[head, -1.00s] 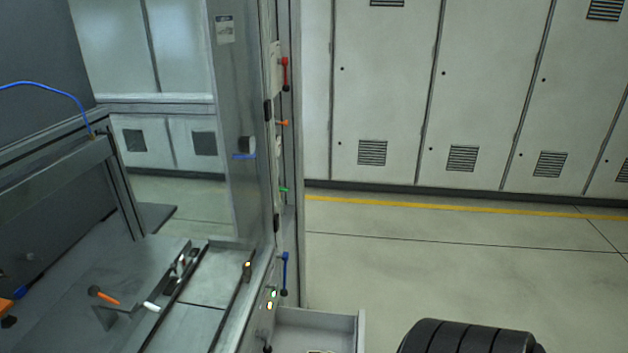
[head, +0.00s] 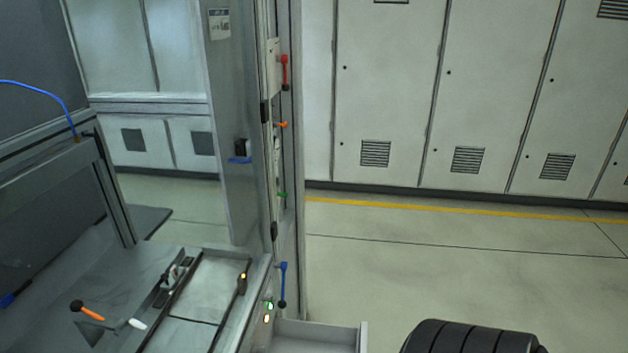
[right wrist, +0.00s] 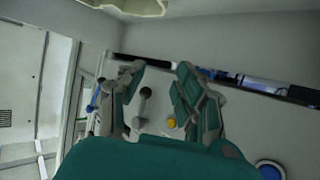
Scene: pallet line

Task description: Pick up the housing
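I cannot pick out the housing for certain in either view. A pale cream part (right wrist: 125,5) shows at the top edge of the right wrist view, mostly cut off; it may be the housing. My right gripper (right wrist: 160,70) has teal fingers spread apart with nothing held between them. The cream part lies beyond its fingertips, apart from them. Neither gripper shows in the head view, and my left gripper is in no view.
A grey machine frame with a light metal tray (head: 310,335) stands at lower centre. Colored levers, one blue (head: 283,284), run up its post. An orange-handled lever (head: 90,312) is at left. A grey lever (right wrist: 145,98) and yellow button (right wrist: 171,123) show behind my right fingers.

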